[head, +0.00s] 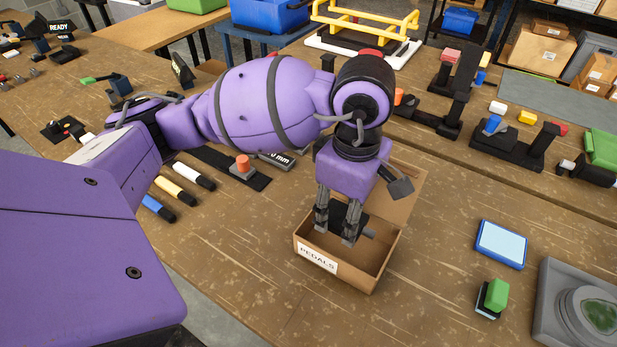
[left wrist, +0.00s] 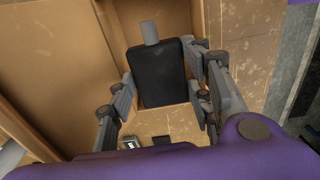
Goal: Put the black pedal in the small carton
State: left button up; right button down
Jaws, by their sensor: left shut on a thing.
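The small open carton (head: 350,279) stands on the brown bench with a white "PEDALS" label on its front and a raised flap at the back. My left gripper (head: 337,229) points down over the carton's opening, shut on the black pedal (head: 341,213). The pedal's grey spindle sticks out to the right. In the left wrist view the pedal (left wrist: 163,76) sits between the fingers of the left gripper (left wrist: 160,90), with carton walls (left wrist: 60,60) around it. I cannot tell whether the pedal touches the carton floor. My right gripper is not in view.
A blue-edged pad (head: 501,245) and a green-topped block (head: 495,296) lie right of the carton, near a grey fixture (head: 575,315). Colored markers (head: 175,190) and an orange-knobbed part (head: 243,167) lie to the left. The bench in front of the carton is clear.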

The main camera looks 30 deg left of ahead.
aim_at(340, 246)
pick_arm(q)
jog(key=f, duration=0.3)
jog(key=shift+s, duration=0.2)
jog(key=shift+w+f, duration=0.1)
jog(key=shift+f, duration=2.1)
jog(key=shift+f, duration=0.2)
jog(key=o, duration=0.9)
jog(key=shift+o, duration=0.6)
jog(key=shift+r, duration=0.3)
notch_tip(340, 246, up, 12)
jog(key=shift+f, duration=0.1)
